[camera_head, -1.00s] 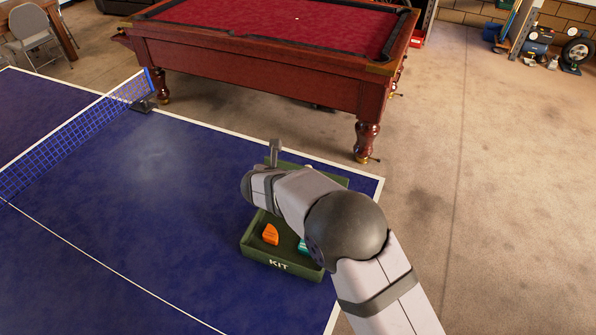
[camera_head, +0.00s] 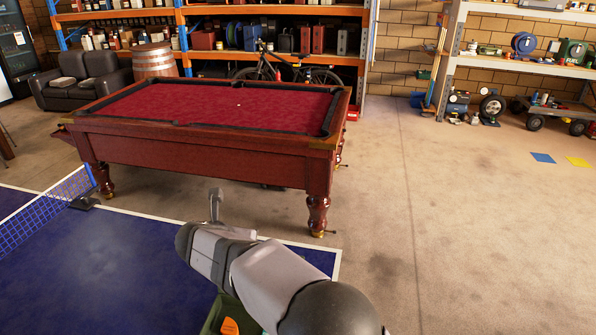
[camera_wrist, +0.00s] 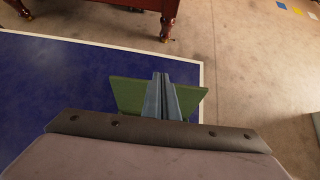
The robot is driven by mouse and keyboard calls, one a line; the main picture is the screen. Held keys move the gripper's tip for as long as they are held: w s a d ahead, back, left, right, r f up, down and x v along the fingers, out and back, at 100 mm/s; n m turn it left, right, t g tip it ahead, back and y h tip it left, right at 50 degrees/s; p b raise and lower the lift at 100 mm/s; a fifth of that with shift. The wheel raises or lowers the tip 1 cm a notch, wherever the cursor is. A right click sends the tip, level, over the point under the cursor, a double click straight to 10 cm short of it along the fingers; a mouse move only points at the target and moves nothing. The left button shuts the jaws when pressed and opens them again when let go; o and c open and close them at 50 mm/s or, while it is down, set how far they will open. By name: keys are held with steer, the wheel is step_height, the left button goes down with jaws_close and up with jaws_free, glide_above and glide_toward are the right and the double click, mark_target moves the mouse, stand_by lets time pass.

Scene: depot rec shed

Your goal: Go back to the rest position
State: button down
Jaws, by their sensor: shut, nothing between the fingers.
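My gripper shows in the wrist view (camera_wrist: 161,85), with its two grey fingers together and nothing between them. In the head view, my arm reaches from the bottom edge over the table corner, and the gripper's fingers are mostly hidden behind it. A green kit box (camera_head: 214,316) sits on the blue table-tennis table (camera_head: 110,270), largely covered by my arm. An orange item (camera_head: 229,327) lies inside it. In the wrist view, parts of the green box (camera_wrist: 127,95) show on both sides of my fingers.
A red-topped pool table (camera_head: 215,108) stands beyond the table-tennis table. The net (camera_head: 45,212) crosses the blue table at left. Concrete floor (camera_head: 450,240) is open at right. Shelves, a bicycle (camera_head: 300,70), a sofa (camera_head: 85,78) and a wheeled cart (camera_head: 560,115) line the back.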

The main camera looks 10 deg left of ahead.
steer(key=s+d+f+m+g+h, duration=0.1)
steer(key=s+d+f+m+g, duration=0.4)
steer(key=s+f+m, duration=0.4)
steer(key=s+d+f+m+g+h, duration=0.1)
steer(key=s+d+f+m+g, duration=0.2)
steer(key=s+d+f+m, duration=0.7)
steer(key=s+d+r+m+g, duration=0.2)
steer(key=s+d+m, duration=0.35)
steer(key=d, duration=0.35)
steer(key=s+d+r+m+g, duration=0.2)
steer(key=s+d+m, duration=0.2)
steer(key=d+m, duration=0.4)
steer(key=w+d+r+m+t, duration=0.1)
steer(key=d+r+m, duration=0.1)
steer(key=d, duration=0.3)
steer(key=w+d+r+m+t+y, duration=0.1)
steer(key=w+d+r+m, duration=0.1)
steer(key=d, duration=0.3)
steer(key=shift+w+d, duration=0.2)
steer(key=shift+w, duration=0.1)
